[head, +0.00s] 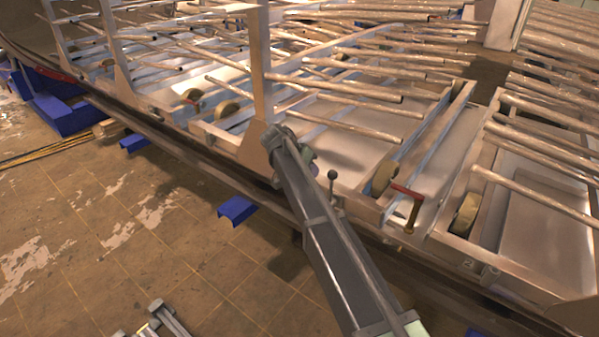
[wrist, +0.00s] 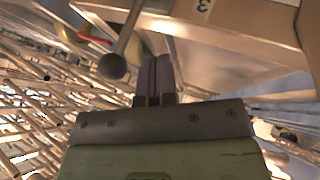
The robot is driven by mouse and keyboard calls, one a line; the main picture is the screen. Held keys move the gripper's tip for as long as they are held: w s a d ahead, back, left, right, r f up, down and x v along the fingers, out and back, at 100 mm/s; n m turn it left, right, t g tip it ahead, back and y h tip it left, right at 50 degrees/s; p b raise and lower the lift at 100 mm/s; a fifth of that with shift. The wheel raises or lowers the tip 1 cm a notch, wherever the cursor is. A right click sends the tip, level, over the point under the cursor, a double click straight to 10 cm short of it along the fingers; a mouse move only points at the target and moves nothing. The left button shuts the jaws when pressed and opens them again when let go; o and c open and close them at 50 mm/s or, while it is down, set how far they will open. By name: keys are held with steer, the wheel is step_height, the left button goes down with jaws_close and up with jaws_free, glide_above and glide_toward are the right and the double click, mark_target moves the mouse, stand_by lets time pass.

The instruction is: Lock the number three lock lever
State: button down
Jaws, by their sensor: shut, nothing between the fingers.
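The lock lever is a thin rod with a dark ball knob (head: 332,175), standing at the front edge of the frame just right of my arm in the head view. In the wrist view its grey ball knob (wrist: 112,66) is large and close, left of my fingers, with the rod running up to the top edge. A "3" label (wrist: 203,5) is on the pale panel above right. My gripper (wrist: 154,62) is shut and empty, its fingers beside the lever rod; I cannot tell whether they touch. In the head view the fingertips are hidden behind my arm.
Metal rods (head: 350,88) lie across the racks behind. An upright post (head: 261,65) stands behind my arm. The tiled floor (head: 110,230) at left is mostly clear.

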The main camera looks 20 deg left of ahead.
steer(key=shift+s+d+r, duration=0.1)
steer(key=shift+d+r, duration=0.2)
steer(key=shift+d, duration=0.4)
steer(key=shift+s+d+r, duration=0.1)
steer(key=shift+d+r, duration=0.15)
steer(key=shift+d, duration=0.45)
